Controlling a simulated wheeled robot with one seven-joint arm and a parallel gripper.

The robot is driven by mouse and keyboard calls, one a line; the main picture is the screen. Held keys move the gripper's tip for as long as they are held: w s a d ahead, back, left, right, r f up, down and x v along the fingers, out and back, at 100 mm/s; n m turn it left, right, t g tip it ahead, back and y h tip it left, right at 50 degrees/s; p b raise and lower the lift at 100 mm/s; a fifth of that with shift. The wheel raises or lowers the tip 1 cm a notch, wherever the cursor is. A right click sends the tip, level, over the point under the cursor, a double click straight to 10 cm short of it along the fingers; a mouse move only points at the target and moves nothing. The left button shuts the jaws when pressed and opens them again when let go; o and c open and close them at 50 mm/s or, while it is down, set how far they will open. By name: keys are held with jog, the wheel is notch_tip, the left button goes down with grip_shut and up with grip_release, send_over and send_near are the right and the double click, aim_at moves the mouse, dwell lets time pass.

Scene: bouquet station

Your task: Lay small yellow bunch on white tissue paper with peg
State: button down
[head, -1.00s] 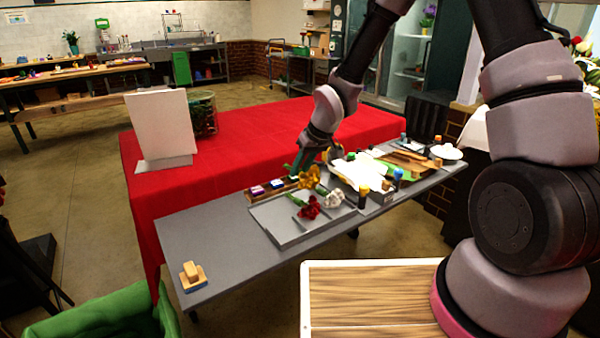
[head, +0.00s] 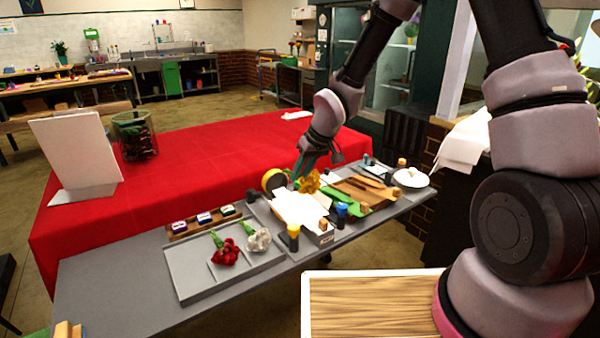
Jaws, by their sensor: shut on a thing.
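My gripper (head: 304,170) is shut on the small yellow bunch (head: 309,183). It holds the bunch at the far edge of the white tissue paper (head: 297,209), and whether the bunch touches the paper is too small to tell. The green stems run up between my fingers, with the yellow heads below and to the right. The white paper lies on the grey table. I cannot make out a peg.
A grey divided tray (head: 190,272) holds a red bunch (head: 225,252) and a white bunch (head: 259,240). A yellow roll (head: 273,180), a yellow-capped bottle (head: 293,236) and a blue-capped bottle (head: 341,213) stand close to the paper. Wooden boards (head: 365,191) lie to the right.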

jog(key=shift+f, duration=3.7)
jog(key=shift+f, duration=0.3)
jog(key=shift+c, duration=1.1)
grip_release()
jog(key=shift+r, duration=0.1)
jog(key=shift+r, duration=3.4)
jog(key=shift+d+r, duration=0.1)
